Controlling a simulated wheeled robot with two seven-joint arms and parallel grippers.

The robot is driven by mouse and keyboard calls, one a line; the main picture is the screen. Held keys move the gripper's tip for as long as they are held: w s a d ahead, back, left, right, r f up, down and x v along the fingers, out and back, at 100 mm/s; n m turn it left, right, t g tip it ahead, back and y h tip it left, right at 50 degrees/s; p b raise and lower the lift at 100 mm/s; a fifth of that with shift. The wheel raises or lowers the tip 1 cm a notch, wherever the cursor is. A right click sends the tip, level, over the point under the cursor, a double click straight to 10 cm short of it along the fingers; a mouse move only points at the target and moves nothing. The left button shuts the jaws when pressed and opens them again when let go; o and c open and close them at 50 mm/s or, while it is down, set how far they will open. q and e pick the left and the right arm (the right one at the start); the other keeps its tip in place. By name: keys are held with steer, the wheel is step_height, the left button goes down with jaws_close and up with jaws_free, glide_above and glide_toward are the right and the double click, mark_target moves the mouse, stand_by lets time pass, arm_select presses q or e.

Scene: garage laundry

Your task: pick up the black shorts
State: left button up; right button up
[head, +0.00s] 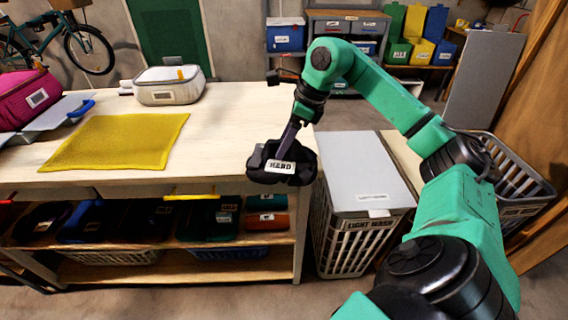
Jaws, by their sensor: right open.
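A black, bunched cloth item that looks like the black shorts (304,166) is at the front right corner of the wooden table, in the head view. A white label that seems to read HAND is on its front. My right gripper (287,148) reaches down to it from above, its dark finger at the top of the cloth. The jaws are open; the cloth and the finger hide how far they reach into it. I cannot tell whether the cloth rests on the table edge or hangs just in front of it. My left gripper is not in view.
The wooden table (215,125) holds a yellow mat (115,142), a pale zip case (168,86) and a pink bag (25,100). Dark folded items lie on the shelf below. A lidded basket labelled LIGHT WASH (345,240) stands right of the table. A grey basket (525,190) stands farther right.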

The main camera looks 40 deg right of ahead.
jaws_close()
stand_by(1.4)
